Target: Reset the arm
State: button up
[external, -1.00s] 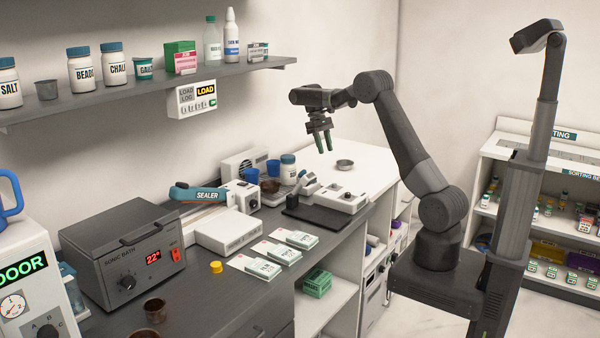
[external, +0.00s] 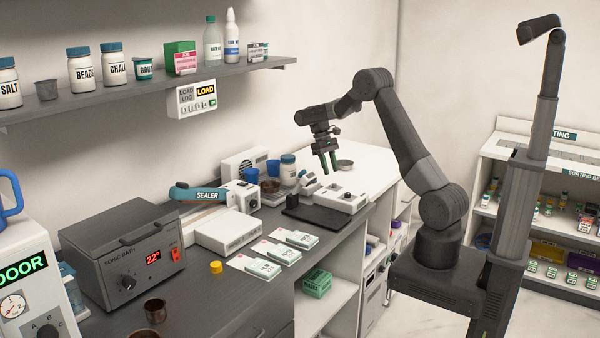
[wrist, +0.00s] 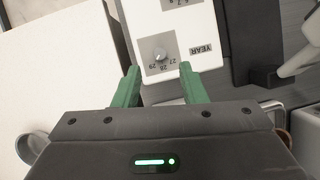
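My gripper (external: 327,161) hangs pointing down from the bent arm, above the far right end of the counter. Its two green fingers stand apart with nothing between them, so it is open and empty. In the wrist view my gripper (wrist: 158,82) also shows with spread fingers. Below it there is a white device with a dial and a YEAR label (wrist: 172,35); the device also shows in the external view (external: 338,198). The gripper is above this device and I see no contact.
A small metal dish (external: 345,164) sits near the gripper on the white top. A shelf (external: 150,92) with bottles hangs above left.

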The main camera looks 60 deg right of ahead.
jog(key=x, duration=0.5)
jog(key=shift+f+p, duration=0.15)
jog(key=shift+p, duration=0.2)
